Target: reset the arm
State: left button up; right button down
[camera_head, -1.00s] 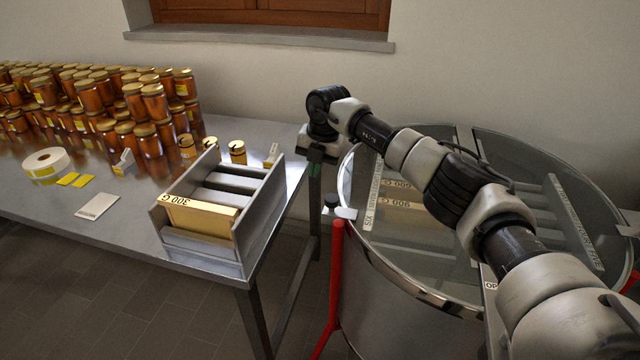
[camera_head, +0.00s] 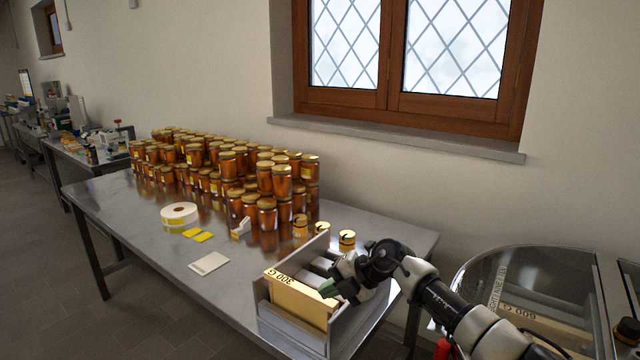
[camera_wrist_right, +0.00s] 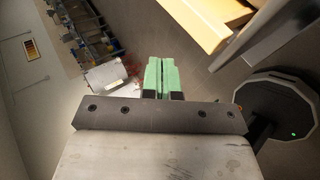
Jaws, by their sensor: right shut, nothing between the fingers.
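My right arm comes in from the lower right of the head view. My right gripper (camera_head: 328,288) is over the grey slotted rack on the steel table, close to the yellow block marked 300 G (camera_head: 297,300). In the right wrist view the green fingers (camera_wrist_right: 161,78) are together with nothing between them. A yellow block edge (camera_wrist_right: 212,20) shows above and to the right of the fingers, apart from them. My left gripper is not in view.
The grey rack (camera_head: 285,325) stands at the table's near right corner. Several honey jars (camera_head: 240,180) crowd the steel table (camera_head: 130,215). A label roll (camera_head: 179,214) and a white card (camera_head: 208,263) lie left of the rack. A glass-topped tank (camera_head: 540,290) stands right.

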jog(key=s+a+m+t+y, duration=0.3)
jog(key=s+a+t+y, duration=0.15)
jog(key=a+y, duration=0.2)
jog(key=s+d+f+m+t+h, duration=0.3)
jog(key=s+d+f+m+h, duration=0.2)
jog(key=s+d+m+h, duration=0.5)
jog(key=s+d+f+m+t+h, duration=0.5)
jog(key=d+m, duration=0.3)
jog(key=m, duration=0.6)
jog(key=s+d+f+m+g, duration=0.15)
jog(key=s+g, duration=0.25)
jog(key=s, duration=0.4)
jog(key=s+d+f+g+h, duration=0.1)
jog(key=s+d+f+g, duration=0.25)
jog(key=s, duration=0.45)
jog(key=s+d+f+m+g, duration=0.1)
jog(key=s+g, duration=0.4)
jog(key=s, duration=0.3)
notch_tip(320, 180, down, 25)
jog(key=s+d+f+g, duration=0.2)
jog(key=s+d+f, duration=0.1)
jog(key=s+f, duration=1.4)
jog(key=shift+n+h, duration=0.25)
